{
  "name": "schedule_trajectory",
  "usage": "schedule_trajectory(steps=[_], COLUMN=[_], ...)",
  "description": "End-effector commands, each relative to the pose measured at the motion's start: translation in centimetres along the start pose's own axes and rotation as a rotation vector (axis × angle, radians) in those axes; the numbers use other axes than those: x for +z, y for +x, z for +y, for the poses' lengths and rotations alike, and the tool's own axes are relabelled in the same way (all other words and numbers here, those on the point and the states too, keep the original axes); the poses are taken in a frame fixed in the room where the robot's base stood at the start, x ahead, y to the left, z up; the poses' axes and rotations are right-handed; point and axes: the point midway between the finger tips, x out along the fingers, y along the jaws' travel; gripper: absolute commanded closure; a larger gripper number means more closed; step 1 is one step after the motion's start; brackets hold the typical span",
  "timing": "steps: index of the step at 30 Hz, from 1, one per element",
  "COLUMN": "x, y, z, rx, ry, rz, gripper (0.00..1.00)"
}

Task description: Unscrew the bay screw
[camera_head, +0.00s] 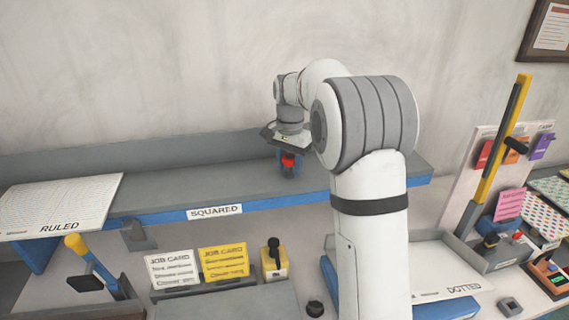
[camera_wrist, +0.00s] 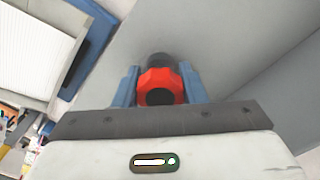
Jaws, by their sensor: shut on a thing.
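A red faceted piece with a dark round centre, which looks like the bay screw (camera_wrist: 161,84), sits between the two blue fingers of my gripper (camera_wrist: 160,86) in the wrist view. The fingers are shut on its left and right sides. A dark round part shows just beyond it. In the head view the red screw (camera_head: 288,159) and my gripper (camera_head: 288,165) are at the grey shelf with the blue edge marked SQUARED (camera_head: 215,211). My gripper points down there. I cannot tell whether the screw is still seated in the shelf.
A white board marked RULED (camera_head: 60,205) lies on the shelf's left end. Below stand job cards (camera_head: 223,263), a yellow block with a black knob (camera_head: 274,262) and a yellow-handled tool (camera_head: 90,262). A board marked DOTTED (camera_head: 450,270) lies at right. The shelf left of my gripper is bare.

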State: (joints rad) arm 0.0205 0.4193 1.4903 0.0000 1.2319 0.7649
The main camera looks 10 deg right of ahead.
Motion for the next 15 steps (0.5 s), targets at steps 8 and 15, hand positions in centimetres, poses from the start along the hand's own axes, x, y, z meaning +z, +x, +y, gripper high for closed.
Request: schedule_trajectory(steps=[8,15], x=[0.0,-0.01], y=[-0.1,-0.02], z=[0.01,0.01], rx=[0.0,0.0], ry=[-0.112,-0.289], rz=[0.0,0.0], gripper=[0.88,0.88])
